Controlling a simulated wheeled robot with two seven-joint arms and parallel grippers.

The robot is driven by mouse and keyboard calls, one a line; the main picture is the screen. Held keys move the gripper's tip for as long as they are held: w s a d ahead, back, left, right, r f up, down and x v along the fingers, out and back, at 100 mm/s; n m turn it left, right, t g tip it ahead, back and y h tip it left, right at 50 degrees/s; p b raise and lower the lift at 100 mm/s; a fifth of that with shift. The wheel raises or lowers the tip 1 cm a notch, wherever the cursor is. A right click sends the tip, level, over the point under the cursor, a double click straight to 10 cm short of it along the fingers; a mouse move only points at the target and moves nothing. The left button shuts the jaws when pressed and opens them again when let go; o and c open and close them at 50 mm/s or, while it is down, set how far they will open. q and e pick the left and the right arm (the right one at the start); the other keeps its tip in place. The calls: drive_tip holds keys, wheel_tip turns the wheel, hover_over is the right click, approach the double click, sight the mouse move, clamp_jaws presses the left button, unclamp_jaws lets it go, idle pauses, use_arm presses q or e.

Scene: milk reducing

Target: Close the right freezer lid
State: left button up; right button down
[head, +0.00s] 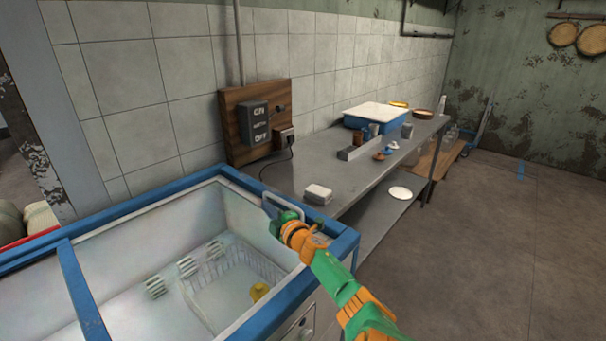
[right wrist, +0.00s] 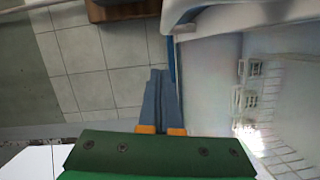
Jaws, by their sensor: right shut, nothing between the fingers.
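The chest freezer (head: 345,246) has a blue rim, and its right section is open from above. Inside are a white wire basket (head: 215,268) and a small yellow item (head: 259,291). A blue bar (head: 80,290) crosses the freezer at the left. I cannot clearly make out the right lid; a pale looped edge (head: 292,203) shows by my right gripper (head: 270,206). My left gripper is out of view.
A metal counter (head: 365,175) adjoins the freezer's right side, with a white block (head: 318,194) and a blue-and-white container (head: 375,116) on it. A wooden panel with a switch box (head: 254,120) is on the tiled wall behind. The floor (head: 500,250) at right is open.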

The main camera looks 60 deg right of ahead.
drive_tip(key=shift+s+a+r+p, duration=0.2)
drive_tip(key=shift+s+a+p, duration=0.25)
drive_tip(key=shift+s+a, duration=0.45)
drive_tip(key=s, duration=0.3)
drive_tip(key=s+p, duration=0.1)
drive_tip(key=shift+s+a+f, duration=0.2)
drive_tip(key=shift+a+f, duration=0.05)
drive_tip(key=shift+a, duration=0.1)
drive_tip(key=v, duration=1.2)
drive_tip(key=shift+s+a, duration=0.1)
drive_tip(key=shift+a, duration=0.1)
drive_tip(key=shift+s+a+r, duration=0.2)
drive_tip(key=shift+s+a, duration=0.1)
drive_tip(key=shift+s, duration=0.1)
drive_tip(key=shift+f, duration=0.1)
